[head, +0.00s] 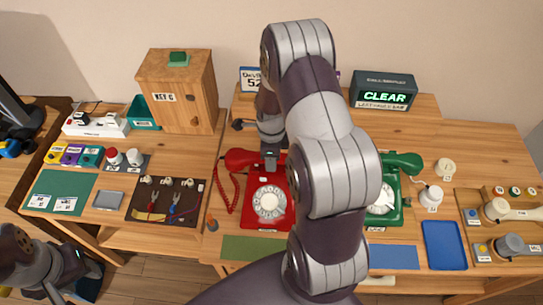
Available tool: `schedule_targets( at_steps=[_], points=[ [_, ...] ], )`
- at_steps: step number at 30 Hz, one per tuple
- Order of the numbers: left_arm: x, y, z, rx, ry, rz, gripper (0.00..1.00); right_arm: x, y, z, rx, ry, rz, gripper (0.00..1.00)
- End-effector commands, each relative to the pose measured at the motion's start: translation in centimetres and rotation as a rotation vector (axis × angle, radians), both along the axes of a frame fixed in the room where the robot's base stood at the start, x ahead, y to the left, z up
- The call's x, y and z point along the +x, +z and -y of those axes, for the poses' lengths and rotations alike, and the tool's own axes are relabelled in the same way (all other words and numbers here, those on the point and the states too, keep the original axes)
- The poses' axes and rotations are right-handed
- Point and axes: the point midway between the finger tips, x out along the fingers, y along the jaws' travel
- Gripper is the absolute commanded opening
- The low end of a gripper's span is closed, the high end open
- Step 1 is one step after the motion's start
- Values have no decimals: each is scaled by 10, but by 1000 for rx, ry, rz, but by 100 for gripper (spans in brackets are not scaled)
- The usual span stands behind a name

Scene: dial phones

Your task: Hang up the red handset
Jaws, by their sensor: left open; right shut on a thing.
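The red phone (270,203) stands left of centre on the middle table, with a pale dial on its front. The red handset (240,158) is at the phone's top edge, and its left end sticks out past the body. My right gripper (270,161) points down over the phone's top and is shut on the red handset. My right arm hides the handset's right part, so I cannot tell whether it touches the cradle. The red coiled cord (233,192) hangs at the phone's left. My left gripper (76,266) is open and empty at the lower left, away from the phones.
A green phone (384,205) with its green handset (403,164) stands right, partly behind my arm. A sign reading CLEAR (384,97) stands behind. A blue tray (444,245) lies front right.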

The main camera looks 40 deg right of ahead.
Motion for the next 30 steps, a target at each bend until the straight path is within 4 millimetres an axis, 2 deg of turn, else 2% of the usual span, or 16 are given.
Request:
schedule_targets(
  at_steps=[23, 29, 30],
  points=[
    [0, -14, 0, 0, 0, 0, 49, 0, -20, 0, -1, 0, 1, 0],
    [0, -12, 0, 0, 0, 0, 49, 0, -19, 0, -1, 0, 1, 0],
    [0, -12, 0, 0, 0, 0, 49, 0, -19, 0, -1, 0, 1, 52]
  ],
)
